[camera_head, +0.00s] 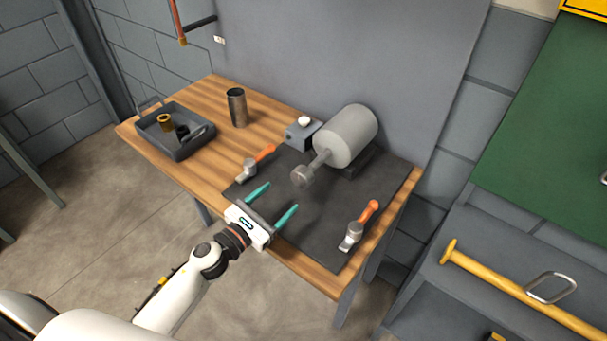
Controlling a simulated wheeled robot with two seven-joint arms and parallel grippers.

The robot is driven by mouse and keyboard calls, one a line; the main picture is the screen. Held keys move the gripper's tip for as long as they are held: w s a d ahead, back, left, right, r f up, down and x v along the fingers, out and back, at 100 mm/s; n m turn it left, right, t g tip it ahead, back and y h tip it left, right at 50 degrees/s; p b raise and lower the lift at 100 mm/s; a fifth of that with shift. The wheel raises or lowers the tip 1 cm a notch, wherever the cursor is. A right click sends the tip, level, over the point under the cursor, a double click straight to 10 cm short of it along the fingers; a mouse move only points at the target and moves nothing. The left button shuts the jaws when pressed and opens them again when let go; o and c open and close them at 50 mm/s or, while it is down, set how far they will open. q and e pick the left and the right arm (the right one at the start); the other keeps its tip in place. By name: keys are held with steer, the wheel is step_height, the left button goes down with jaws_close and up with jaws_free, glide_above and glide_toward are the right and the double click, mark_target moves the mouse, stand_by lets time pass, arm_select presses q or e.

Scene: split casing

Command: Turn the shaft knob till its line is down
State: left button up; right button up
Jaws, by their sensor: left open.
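The shaft knob (302,176) is a dull metal disc at the end of a shaft that comes out of a grey cylindrical casing (346,136). The casing sits on a dark mat on the wooden table. I cannot make out a line on the knob. My left gripper (273,201) is open and empty, with its two teal fingers spread over the near edge of the mat. Its fingertips point toward the knob and are apart from it. My right gripper is not in view.
A grey box with a white button (301,133) stands behind the knob. A metal cup (238,108) and a grey tray (184,150) with parts stand at left.

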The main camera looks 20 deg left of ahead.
mark_target(299, 181)
arm_select(q)
steer(key=p+x, duration=0.1)
steer(key=x, duration=0.8)
steer(key=shift+w+r+p, duration=0.1)
steer(key=shift+w+p, duration=0.15)
steer(key=shift+p, duration=0.15)
steer(key=shift+w+d, duration=0.25)
steer(key=shift+w, duration=0.25)
steer(key=c, duration=1)
